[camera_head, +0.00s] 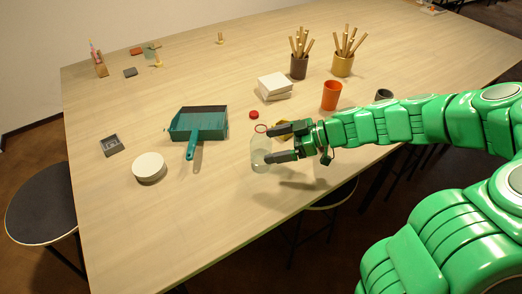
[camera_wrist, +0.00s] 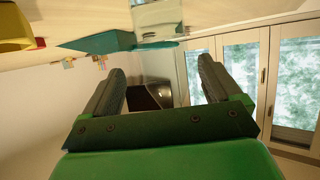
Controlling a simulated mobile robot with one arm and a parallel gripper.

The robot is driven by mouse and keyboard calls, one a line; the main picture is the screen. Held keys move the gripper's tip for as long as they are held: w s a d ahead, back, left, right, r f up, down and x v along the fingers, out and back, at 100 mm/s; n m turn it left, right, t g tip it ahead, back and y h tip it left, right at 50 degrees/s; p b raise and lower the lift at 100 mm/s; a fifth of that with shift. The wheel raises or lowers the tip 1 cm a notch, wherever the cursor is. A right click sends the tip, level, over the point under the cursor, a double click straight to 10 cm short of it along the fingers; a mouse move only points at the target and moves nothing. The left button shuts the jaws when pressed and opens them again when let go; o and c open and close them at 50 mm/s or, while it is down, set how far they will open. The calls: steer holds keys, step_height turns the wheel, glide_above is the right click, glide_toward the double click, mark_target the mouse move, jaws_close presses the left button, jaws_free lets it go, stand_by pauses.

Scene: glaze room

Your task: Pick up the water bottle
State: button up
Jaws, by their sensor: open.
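The water bottle (camera_head: 258,158) is clear and see-through. It stands upright near the table's front edge in the head view. My gripper (camera_head: 269,144) is open, reaching in from the right, with its fingertips overlapping the bottle's right side in the picture. Whether they touch it cannot be told. In the wrist view, a clear, pale shape that looks like the bottle (camera_wrist: 158,17) is at the top, beyond the open, empty gap of my gripper (camera_wrist: 160,68).
A teal dustpan (camera_head: 205,122) lies left of the bottle, near a white round block (camera_head: 149,167). A red cap (camera_head: 254,114) lies behind it. An orange cup (camera_head: 331,95), white stacked slabs (camera_head: 275,86) and brush pots stand farther back. The front-left table is clear.

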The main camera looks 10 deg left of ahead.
mark_target(251, 143)
steer(key=shift+s+x, duration=0.15)
steer(key=shift+x, duration=1.4)
steer(key=shift+s+x, duration=0.15)
steer(key=shift+x, duration=1.35)
steer(key=c, duration=1.2)
steer(key=shift+r, duration=0.15)
steer(key=shift+r, duration=1.2)
steer(key=shift+d+r, duration=0.15)
steer(key=shift+r, duration=0.2)
steer(key=s+d+r, duration=0.6)
steer(key=s+r, duration=0.3)
steer(key=s, duration=0.2)
steer(key=shift+s+d+r, duration=0.2)
steer(key=shift+s+d, duration=0.15)
steer(key=shift+d, duration=0.05)
